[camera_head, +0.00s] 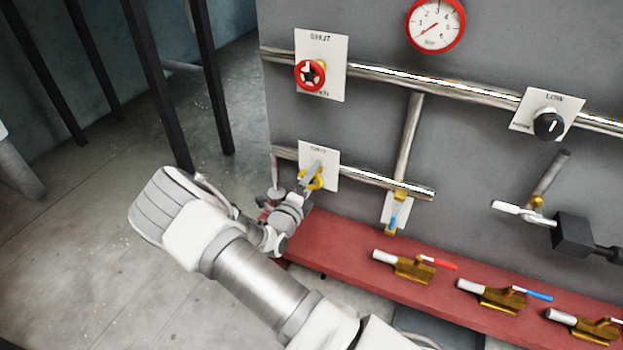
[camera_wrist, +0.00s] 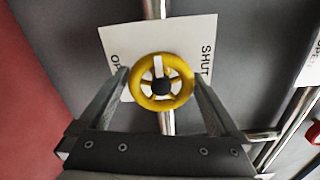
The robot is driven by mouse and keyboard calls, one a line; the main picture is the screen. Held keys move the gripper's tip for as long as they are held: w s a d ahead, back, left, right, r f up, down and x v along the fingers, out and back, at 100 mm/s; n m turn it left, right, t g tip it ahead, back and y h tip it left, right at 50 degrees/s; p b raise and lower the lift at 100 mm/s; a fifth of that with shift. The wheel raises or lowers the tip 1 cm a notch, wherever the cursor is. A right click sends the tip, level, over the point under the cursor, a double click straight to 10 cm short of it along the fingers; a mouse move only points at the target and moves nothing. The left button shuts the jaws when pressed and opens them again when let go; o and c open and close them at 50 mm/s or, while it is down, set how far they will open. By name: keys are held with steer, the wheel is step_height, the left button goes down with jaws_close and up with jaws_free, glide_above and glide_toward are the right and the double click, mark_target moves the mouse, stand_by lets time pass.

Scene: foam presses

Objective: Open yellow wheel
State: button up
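The yellow wheel (camera_wrist: 174,98) shows face-on in the wrist view, with a dark hub and one white spoke pointing up in that picture. It sits on a pipe in front of a white placard (camera_wrist: 120,40); the placard reads SHUT on the right and has partly hidden lettering on the left. My gripper (camera_wrist: 160,76) is open, its two fingers spread on either side of the wheel. I cannot tell whether the fingertips touch the rim. In the head view the wheel (camera_head: 317,184) is partly covered by my gripper (camera_head: 313,172) at the lower left of the panel.
A red wheel (camera_head: 301,75) is above, with a gauge (camera_head: 436,24) and black knob (camera_head: 548,125) farther right. A blue-handled valve (camera_head: 393,221) is just right of the yellow wheel. A red shelf (camera_head: 345,247) with several brass valves runs below. Dark posts (camera_head: 160,90) stand left.

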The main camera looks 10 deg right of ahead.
steer(key=b+v, duration=0.2)
steer(key=v, duration=1.5)
steer(key=shift+s+a, duration=0.15)
steer(key=shift+s, duration=0.05)
steer(key=shift+r, duration=0.1)
steer(key=s+d+r+m+g, duration=0.5)
steer(key=d+r+m+g, duration=0.15)
steer(key=m, duration=0.55)
steer(key=s+d+r+m+g, duration=0.5)
steer(key=d+m+g, duration=0.15)
steer(key=m, duration=0.45)
steer(key=s+a+r+m+t+y, duration=0.1)
steer(key=s+r+m+y, duration=0.4)
steer(key=m, duration=0.6)
steer(key=s+a+r+m+t+y, duration=0.1)
steer(key=s+r+m+t+y, duration=0.2)
steer(key=r+m, duration=0.6)
steer(key=s+m+y, duration=0.1)
steer(key=s+y, duration=0.1)
steer(key=s, duration=0.1)
steer(key=shift+a+m+y, duration=0.2)
steer(key=shift+m+y, duration=0.1)
steer(key=shift+m, duration=0.1)
